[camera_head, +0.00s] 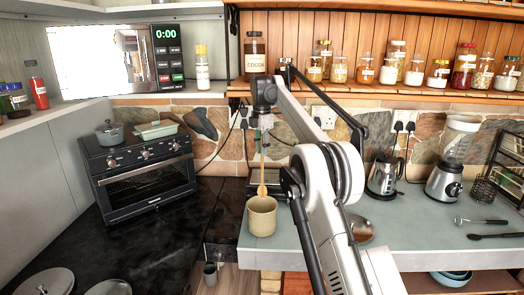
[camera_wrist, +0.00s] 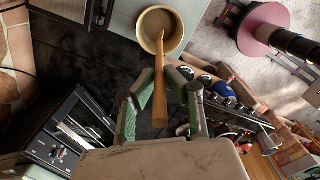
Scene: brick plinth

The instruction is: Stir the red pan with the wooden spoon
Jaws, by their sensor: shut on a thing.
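My gripper (camera_head: 264,128) is shut on the wooden spoon (camera_head: 262,172) and holds it upright with its head down. The spoon's lower end is at the mouth of a beige pot (camera_head: 262,216) at the counter's left front edge. In the wrist view, the spoon (camera_wrist: 160,90) runs from between my gripper's fingers (camera_wrist: 158,100) to over the open beige pot (camera_wrist: 152,20). Whether the spoon touches the pot's inside cannot be told. I see no clearly red pan; the pot by the spoon looks beige.
A black toaster oven (camera_head: 145,178) carrying a small grey pot (camera_head: 109,133) and a green dish (camera_head: 157,130) stands at left. A kettle (camera_head: 386,177) and blender (camera_head: 447,180) stand at right. A dark, shiny rounded object (camera_head: 361,229) lies beside my arm. Jars line the shelf above.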

